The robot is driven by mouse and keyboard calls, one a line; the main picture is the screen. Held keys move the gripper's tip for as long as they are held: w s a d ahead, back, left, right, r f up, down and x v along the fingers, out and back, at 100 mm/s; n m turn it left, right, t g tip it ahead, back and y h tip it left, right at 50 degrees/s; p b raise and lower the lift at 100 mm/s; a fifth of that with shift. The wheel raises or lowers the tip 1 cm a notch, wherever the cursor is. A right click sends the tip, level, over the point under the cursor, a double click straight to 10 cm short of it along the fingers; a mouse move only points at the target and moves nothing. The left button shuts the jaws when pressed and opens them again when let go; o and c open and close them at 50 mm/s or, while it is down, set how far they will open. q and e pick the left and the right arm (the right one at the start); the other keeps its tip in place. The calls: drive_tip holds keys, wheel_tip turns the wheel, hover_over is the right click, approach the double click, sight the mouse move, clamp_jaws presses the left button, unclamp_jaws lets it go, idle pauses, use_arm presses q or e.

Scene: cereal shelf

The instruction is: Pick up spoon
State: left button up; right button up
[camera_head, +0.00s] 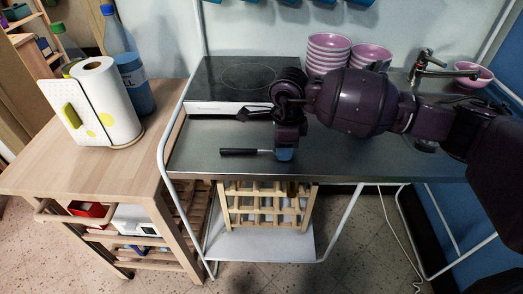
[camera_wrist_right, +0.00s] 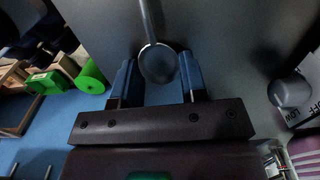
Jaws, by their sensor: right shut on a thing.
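The spoon lies at the front of the metal counter, its black handle (camera_head: 240,152) pointing left in the head view. My right gripper (camera_head: 284,153) points down at the handle's right end and hides the rest of the spoon there. In the right wrist view, the spoon's round head (camera_wrist_right: 158,64) sits between the two blue fingers of my right gripper (camera_wrist_right: 158,82), and its thin handle runs up out of the picture. The fingers are shut on the head. My left gripper is not in view.
A black cooktop (camera_head: 228,77) lies behind the spoon; its knob (camera_wrist_right: 290,92) shows in the wrist view. Pink bowls (camera_head: 328,50) and a tap (camera_head: 430,64) stand at the back. A paper towel roll (camera_head: 104,100) stands on the wooden trolley (camera_head: 60,165). The counter left of the handle is clear.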

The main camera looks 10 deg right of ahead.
drive_tip(key=shift+r, duration=0.1)
drive_tip(key=shift+r, duration=0.25)
wheel_tip(320, 180, up, 19)
drive_tip(key=p, duration=0.1)
drive_tip(key=shift+r+p, duration=0.15)
drive_tip(key=shift+p, duration=0.15)
idle(0.4)
